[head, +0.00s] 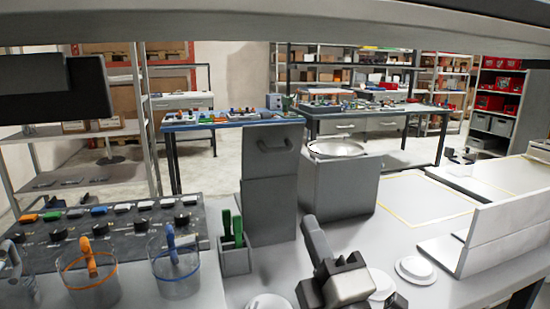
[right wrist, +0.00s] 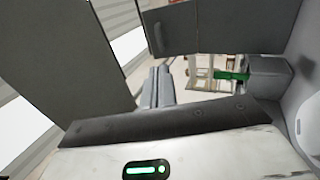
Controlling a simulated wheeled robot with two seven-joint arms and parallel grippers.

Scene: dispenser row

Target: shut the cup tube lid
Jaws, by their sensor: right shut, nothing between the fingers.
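A grey panel with a handle (head: 274,147) stands upright above a tall grey box (head: 270,208) at the middle of the counter; it looks like a raised lid. It also shows at the top of the right wrist view (right wrist: 215,28). A second grey box (head: 340,190) with a round, pale top (head: 337,149) stands just right of it. I cannot tell for sure which is the cup tube. My right gripper (head: 312,226) is shut and empty, in front of the two boxes and apart from the panel. Its fingers show together in the wrist view (right wrist: 157,88). My left gripper is out of view.
A small grey holder (head: 235,260) with green-handled items stands left of my right gripper. Clear cups (head: 90,284) and a dark panel of coloured blocks and knobs (head: 105,228) are at left. White round pieces (head: 415,268) and an upright white board (head: 508,238) are at right.

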